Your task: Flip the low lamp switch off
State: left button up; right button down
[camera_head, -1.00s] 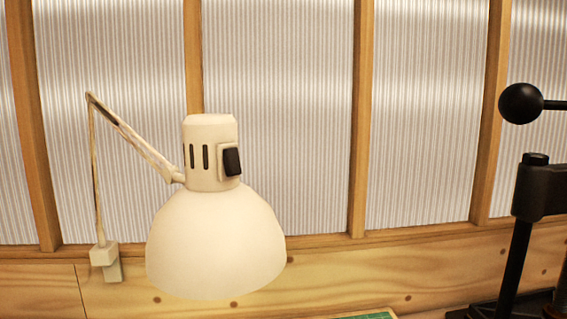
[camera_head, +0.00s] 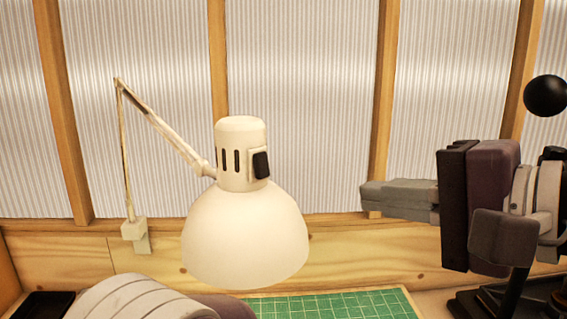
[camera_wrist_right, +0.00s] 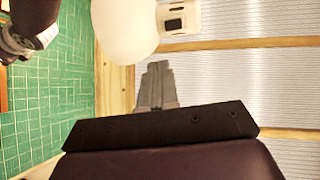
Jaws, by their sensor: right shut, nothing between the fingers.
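The cream lamp (camera_head: 245,235) hangs on a thin jointed arm, its dome shade facing down. A black rocker switch (camera_head: 261,165) sits on the right side of its cap; which way it is tipped is hard to tell. My right gripper (camera_head: 364,195) points left toward the lamp, shut and empty. It is to the right of the switch, slightly lower in the picture, and apart from the lamp. In the right wrist view the shut fingers (camera_wrist_right: 156,68) are below the shade (camera_wrist_right: 125,28) and switch (camera_wrist_right: 174,24). My left gripper's fingers are not seen.
A green cutting mat (camera_head: 335,305) lies on the bench below the lamp. A black stand with a ball knob (camera_head: 546,95) is at the right, partly behind my right arm. Part of my left arm (camera_head: 140,298) shows at the bottom left. Open space separates the right fingers and lamp.

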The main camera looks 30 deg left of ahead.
jog(key=shift+s+r, duration=0.2)
jog(key=shift+r, duration=0.3)
jog(key=shift+a, duration=0.1)
